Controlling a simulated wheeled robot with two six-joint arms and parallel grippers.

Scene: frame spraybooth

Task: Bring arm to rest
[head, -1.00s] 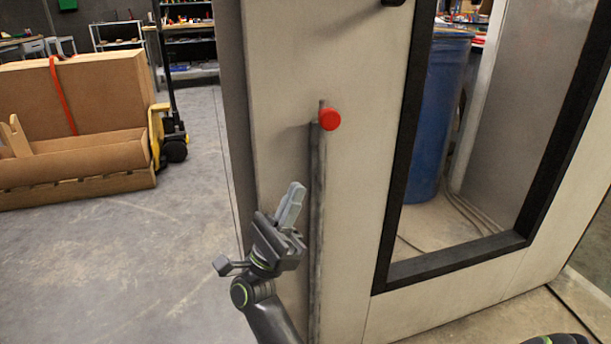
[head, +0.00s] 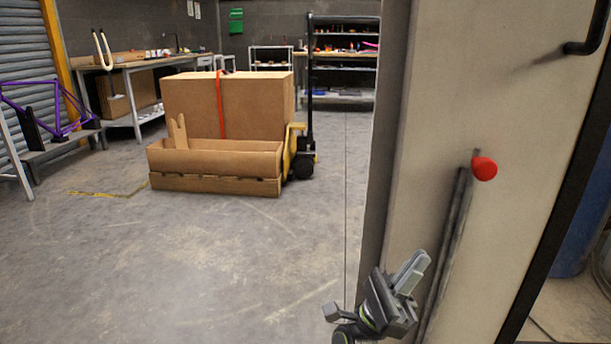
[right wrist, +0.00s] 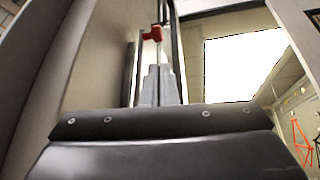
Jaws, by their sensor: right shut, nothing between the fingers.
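My right gripper (head: 411,272) is at the lower right of the head view, in front of the pale booth panel. Its fingers are shut with nothing between them and point up. In the right wrist view the fingers (right wrist: 159,86) stand together, below a red knob. The red knob (head: 484,168) tops a grey upright bar (head: 449,245) on the panel, up and right of the gripper; the knob also shows in the right wrist view (right wrist: 153,34). The gripper is left of the bar; I cannot tell whether they touch. My left gripper is not in view.
The booth (head: 520,110) has a black handle (head: 588,35) and a black-framed opening at the right. A large carton (head: 190,105), a cardboard tray (head: 215,160) and a pallet jack (head: 302,150) stand farther back. The floor (head: 200,260) left of the booth is clear.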

